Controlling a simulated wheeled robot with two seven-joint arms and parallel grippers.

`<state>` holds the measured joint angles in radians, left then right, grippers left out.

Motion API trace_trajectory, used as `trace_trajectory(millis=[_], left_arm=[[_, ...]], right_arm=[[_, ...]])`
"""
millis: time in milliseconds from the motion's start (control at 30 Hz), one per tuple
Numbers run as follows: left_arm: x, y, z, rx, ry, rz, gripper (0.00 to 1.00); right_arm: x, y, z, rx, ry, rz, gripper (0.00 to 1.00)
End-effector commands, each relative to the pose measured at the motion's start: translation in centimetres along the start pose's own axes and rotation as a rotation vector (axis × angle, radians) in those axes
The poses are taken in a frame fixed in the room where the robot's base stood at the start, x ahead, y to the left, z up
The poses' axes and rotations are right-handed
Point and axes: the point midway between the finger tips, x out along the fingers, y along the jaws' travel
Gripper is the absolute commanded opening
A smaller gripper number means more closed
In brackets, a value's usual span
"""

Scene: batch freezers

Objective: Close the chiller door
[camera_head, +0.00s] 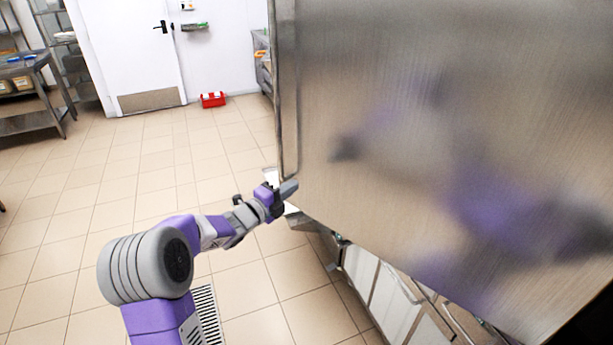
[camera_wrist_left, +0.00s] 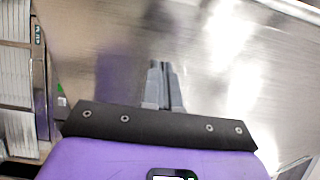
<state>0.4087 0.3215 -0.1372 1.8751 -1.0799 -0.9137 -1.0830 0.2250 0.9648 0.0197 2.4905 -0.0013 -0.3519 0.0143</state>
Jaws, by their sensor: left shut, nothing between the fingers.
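The chiller door (camera_head: 400,120) is a large brushed-steel panel filling the right half of the head view, with blurred reflections of my arm in it. Its vertical left edge stands out over the floor, so the door appears open. My left gripper (camera_head: 290,187) is at the lower left part of the door, near that edge, with its fingers shut and empty. In the left wrist view the shut fingers (camera_wrist_left: 163,72) point at the steel surface (camera_wrist_left: 210,45). I cannot tell whether they touch it. My right gripper is not in view.
Below the door are pale cabinet fronts (camera_head: 385,290) with metal handles. A floor grate (camera_head: 207,315) lies beside my arm. The tiled floor to the left is clear. At the back are a red box (camera_head: 212,99), a white door (camera_head: 130,50) and a steel table (camera_head: 30,70).

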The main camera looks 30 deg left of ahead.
Motion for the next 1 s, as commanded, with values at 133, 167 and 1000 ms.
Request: trace_trajectory(millis=[133,167,1000], left_arm=[[3.3,0.1,-0.1,-0.001,0.003,0.000,0.00],[3.8,0.0,-0.1,-0.002,0.002,0.000,0.00],[7.3,0.1,-0.5,-0.002,0.001,-0.001,0.00]], right_arm=[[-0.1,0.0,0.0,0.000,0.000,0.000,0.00],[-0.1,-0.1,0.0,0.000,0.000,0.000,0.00],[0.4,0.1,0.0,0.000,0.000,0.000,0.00]])
